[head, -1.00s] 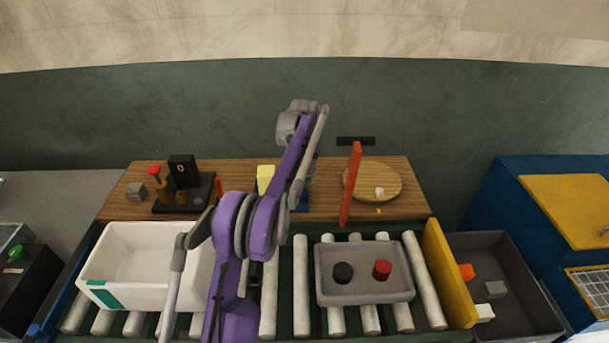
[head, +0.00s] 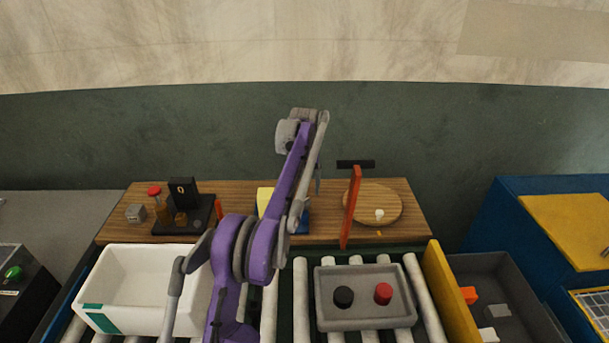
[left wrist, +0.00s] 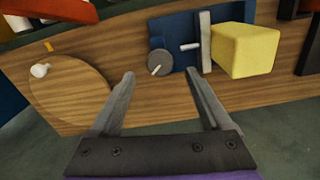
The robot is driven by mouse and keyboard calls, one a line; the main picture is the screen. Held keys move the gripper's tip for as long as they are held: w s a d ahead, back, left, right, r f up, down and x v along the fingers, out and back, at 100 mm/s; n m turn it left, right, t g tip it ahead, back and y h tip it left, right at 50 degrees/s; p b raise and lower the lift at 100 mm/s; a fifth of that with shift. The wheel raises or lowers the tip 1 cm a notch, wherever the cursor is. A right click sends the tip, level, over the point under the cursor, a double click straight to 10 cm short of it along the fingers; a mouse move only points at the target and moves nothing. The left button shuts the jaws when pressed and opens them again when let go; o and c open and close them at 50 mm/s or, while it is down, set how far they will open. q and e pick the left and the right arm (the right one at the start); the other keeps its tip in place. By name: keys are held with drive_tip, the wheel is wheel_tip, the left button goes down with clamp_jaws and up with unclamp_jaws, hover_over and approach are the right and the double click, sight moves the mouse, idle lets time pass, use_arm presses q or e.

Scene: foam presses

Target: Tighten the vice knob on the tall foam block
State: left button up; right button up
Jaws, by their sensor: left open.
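The yellow foam block (left wrist: 245,50) is held against a grey plate of the blue vice (left wrist: 180,38) in the left wrist view. The vice's round grey knob (left wrist: 160,63), with a pale handle, sits at the plate's near edge. My left gripper (left wrist: 160,75) is open and empty, its two fingers apart, with the knob seen between and just beyond their tips. Contact with the knob cannot be told. My right gripper is not in view.
A black press (head: 183,195) stands left. A white bin (head: 140,285) and grey tray (head: 365,315) rest on rollers in front.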

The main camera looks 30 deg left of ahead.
sight(305, 200)
use_arm(q)
wheel_tip(305, 200, up, 6)
drive_tip(key=shift+r, duration=0.2)
idle(0.6)
